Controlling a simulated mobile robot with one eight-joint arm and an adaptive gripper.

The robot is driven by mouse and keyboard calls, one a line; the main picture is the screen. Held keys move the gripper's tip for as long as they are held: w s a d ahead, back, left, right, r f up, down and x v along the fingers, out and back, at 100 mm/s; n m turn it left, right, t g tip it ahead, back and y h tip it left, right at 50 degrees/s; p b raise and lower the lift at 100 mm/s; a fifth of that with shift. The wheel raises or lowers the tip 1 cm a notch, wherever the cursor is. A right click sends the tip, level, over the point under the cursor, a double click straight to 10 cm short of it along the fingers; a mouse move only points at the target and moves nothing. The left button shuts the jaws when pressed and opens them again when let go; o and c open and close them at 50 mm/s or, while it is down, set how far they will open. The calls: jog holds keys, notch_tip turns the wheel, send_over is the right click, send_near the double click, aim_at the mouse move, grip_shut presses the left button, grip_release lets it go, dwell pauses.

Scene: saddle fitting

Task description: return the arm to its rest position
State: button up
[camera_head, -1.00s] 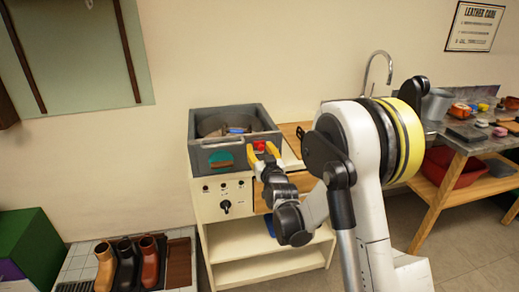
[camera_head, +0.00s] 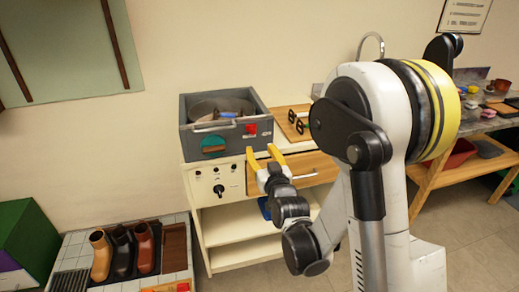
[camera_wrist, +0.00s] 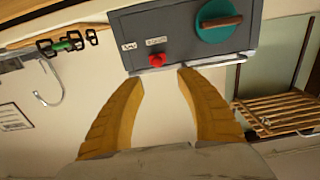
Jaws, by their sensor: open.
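My gripper (camera_head: 264,157) has yellow fingers that stand apart with nothing between them. In the head view it is in front of the white cabinet, just below the grey box-shaped machine (camera_head: 190,142). In the wrist view my gripper (camera_wrist: 158,75) points at the front of the grey machine (camera_wrist: 183,30), near its red button (camera_wrist: 157,60) and teal round knob (camera_wrist: 217,22). My arm is bent, with its elbow high at the right of the head view.
The white cabinet (camera_head: 230,187) has a wooden drawer front and open shelves. Several boots (camera_head: 122,252) stand on a tiled surface at lower left. A workbench (camera_head: 435,172) with small items and a red bin is at right. A faucet (camera_head: 371,42) rises behind my arm.

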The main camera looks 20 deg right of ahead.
jog(key=s+g, duration=1.1)
jog(key=s, duration=1.9)
jog(key=shift+r, duration=0.25)
